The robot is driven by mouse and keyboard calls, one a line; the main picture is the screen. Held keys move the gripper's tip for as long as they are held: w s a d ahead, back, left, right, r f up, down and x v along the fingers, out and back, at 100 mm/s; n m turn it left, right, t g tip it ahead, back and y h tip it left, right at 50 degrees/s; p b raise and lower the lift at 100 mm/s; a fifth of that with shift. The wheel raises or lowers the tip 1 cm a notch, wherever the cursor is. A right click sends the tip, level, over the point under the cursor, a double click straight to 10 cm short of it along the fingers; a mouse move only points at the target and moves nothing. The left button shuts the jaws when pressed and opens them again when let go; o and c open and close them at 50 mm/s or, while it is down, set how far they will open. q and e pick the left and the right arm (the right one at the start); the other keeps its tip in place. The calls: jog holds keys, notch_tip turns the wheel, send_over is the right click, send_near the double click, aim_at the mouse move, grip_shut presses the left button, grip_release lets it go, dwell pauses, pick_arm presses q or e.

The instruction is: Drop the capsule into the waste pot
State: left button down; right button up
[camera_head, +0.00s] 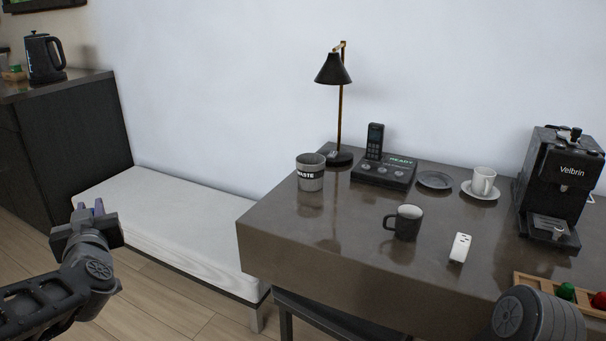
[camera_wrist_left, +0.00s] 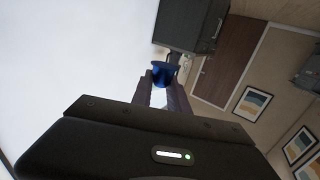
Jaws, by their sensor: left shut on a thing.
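My left gripper (camera_head: 92,212) is at the lower left in the head view, over the floor in front of the white bench. It is shut on a blue capsule (camera_wrist_left: 160,74), seen between its fingertips in the left wrist view. In the head view only a small bluish bit of the capsule shows at the fingers. The waste pot (camera_head: 310,181), a grey cup labelled "WASTE", stands upright on the left part of the dark table, well to the right of the gripper. Its inside cannot be made out. Part of my right arm shows at the lower right; its gripper is out of view.
On the table (camera_head: 345,255) are a lamp (camera_head: 333,72), a phone base (camera_head: 383,172), a dark saucer (camera_head: 434,180), a white cup (camera_head: 483,181), a dark mug (camera_head: 407,222), a white object (camera_head: 460,247) and a coffee machine (camera_head: 560,185). A wooden capsule tray (camera_head: 535,285) is at front right.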

pick_arm(q)
jog(key=w+d+f+m+h, duration=0.1)
jog(key=d+f+m+h, duration=0.3)
jog(key=d, duration=0.7)
jog(key=w+d+f+m+t+h, duration=0.1)
jog(key=d+f+m+h, duration=0.4)
jog(key=d+f+h, duration=0.4)
jog(key=d, duration=0.3)
jog(key=shift+d+f+t+h, duration=0.15)
jog(key=shift+f+t+h, duration=0.1)
jog(key=shift+t+h, duration=0.05)
jog(key=shift+w, duration=0.1)
